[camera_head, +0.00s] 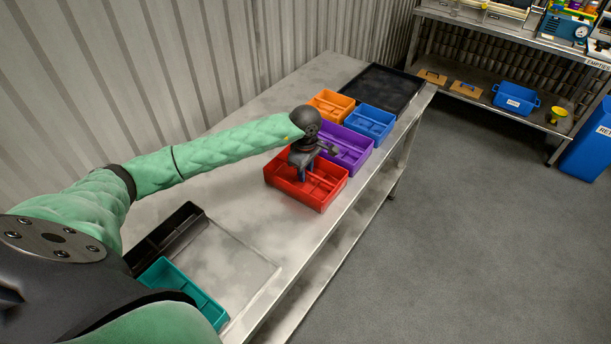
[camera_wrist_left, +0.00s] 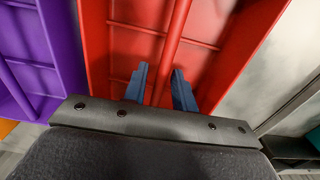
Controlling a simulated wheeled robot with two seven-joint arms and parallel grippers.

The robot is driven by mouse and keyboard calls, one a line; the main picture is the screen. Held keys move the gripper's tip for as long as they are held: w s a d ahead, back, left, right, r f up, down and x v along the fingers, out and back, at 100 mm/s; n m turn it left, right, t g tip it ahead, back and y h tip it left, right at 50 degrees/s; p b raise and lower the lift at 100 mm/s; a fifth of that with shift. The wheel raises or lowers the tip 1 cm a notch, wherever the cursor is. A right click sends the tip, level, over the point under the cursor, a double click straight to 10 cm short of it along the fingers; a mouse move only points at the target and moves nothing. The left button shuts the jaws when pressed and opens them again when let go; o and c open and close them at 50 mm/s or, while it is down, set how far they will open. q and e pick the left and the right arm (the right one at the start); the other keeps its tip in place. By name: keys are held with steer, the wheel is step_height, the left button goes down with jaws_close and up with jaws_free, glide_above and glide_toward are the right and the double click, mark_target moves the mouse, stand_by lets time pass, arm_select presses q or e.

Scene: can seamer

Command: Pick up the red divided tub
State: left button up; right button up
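The red divided tub (camera_head: 320,201) stands on the metal table, nearest to me in a cluster of coloured tubs. My left gripper (camera_head: 302,176) is over it, pointing down, with its fingertips at or inside the tub. In the left wrist view, the two blue fingers (camera_wrist_left: 160,88) are apart, one on each side of a red divider (camera_wrist_left: 173,35) of the tub. A gap shows between fingers and divider; I cannot tell how deep the fingertips reach. My right gripper is not in view.
A purple tub (camera_head: 352,152) stands close behind the red one, with blue (camera_head: 370,122) and orange (camera_head: 328,102) tubs beyond. A black tray (camera_head: 385,84) lies at the far end. Black (camera_head: 160,238) and teal (camera_head: 188,285) tubs stand nearer me. The table between is clear.

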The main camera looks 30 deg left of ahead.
arm_select(q)
steer(key=shift+f, duration=0.1)
jaws_close()
steer(key=shift+r, duration=0.2)
